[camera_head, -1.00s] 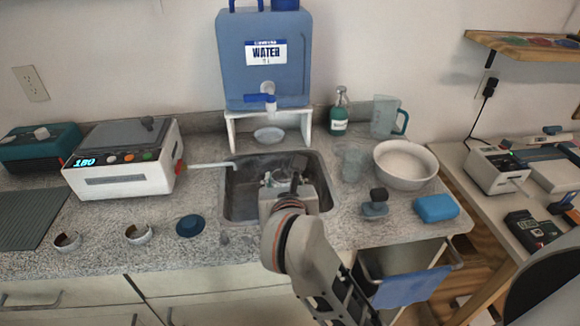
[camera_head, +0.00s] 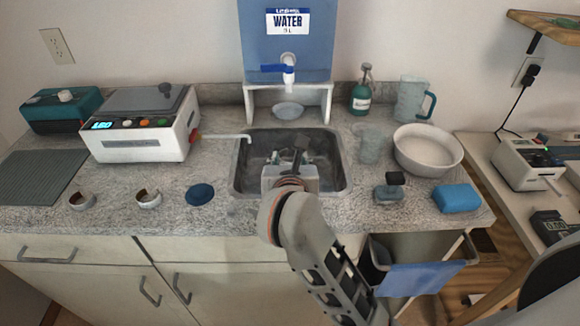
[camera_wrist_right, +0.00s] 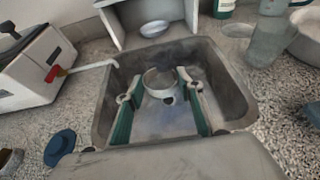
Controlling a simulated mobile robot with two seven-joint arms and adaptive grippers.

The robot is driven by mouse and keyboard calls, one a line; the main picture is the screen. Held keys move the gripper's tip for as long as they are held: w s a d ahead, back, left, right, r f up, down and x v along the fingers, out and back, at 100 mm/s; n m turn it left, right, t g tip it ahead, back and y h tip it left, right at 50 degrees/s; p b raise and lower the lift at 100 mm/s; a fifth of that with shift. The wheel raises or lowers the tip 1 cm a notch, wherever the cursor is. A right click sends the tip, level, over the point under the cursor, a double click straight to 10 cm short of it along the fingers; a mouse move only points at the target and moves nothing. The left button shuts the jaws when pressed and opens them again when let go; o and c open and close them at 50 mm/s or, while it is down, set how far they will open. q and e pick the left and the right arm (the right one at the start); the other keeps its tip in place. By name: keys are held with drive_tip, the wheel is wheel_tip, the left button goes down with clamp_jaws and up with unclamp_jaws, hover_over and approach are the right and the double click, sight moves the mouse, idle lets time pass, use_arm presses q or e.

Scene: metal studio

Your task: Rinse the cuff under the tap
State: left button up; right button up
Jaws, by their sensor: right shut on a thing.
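My right gripper (camera_head: 290,158) reaches into the grey sink basin (camera_head: 342,178) from the front. In the right wrist view its two green-sided fingers (camera_wrist_right: 160,100) are shut on a pale metallic ring-shaped cuff (camera_wrist_right: 159,79), held inside the basin. In the head view the cuff is mostly hidden by the gripper. The tap (camera_head: 284,69), with a blue lever and white spout, is on the blue water container (camera_head: 258,46) behind and above the sink. I cannot see water running from it. My left gripper is not in view.
Two other rings (camera_head: 148,198) (camera_head: 82,201) and a dark blue disc (camera_head: 200,194) lie left of the sink. A white device (camera_head: 140,145) points a thin spout over the basin's left edge. A white bowl (camera_head: 428,150), cup (camera_head: 369,146) and blue sponge (camera_head: 457,198) stand right.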

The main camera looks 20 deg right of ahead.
drive_tip(key=w+d+b, duration=0.1)
drive_tip(key=w+d, duration=0.1)
drive_tip(key=w, duration=0.5)
drive_tip(key=shift+f+b, duration=0.2)
drive_tip(key=shift+b, duration=0.2)
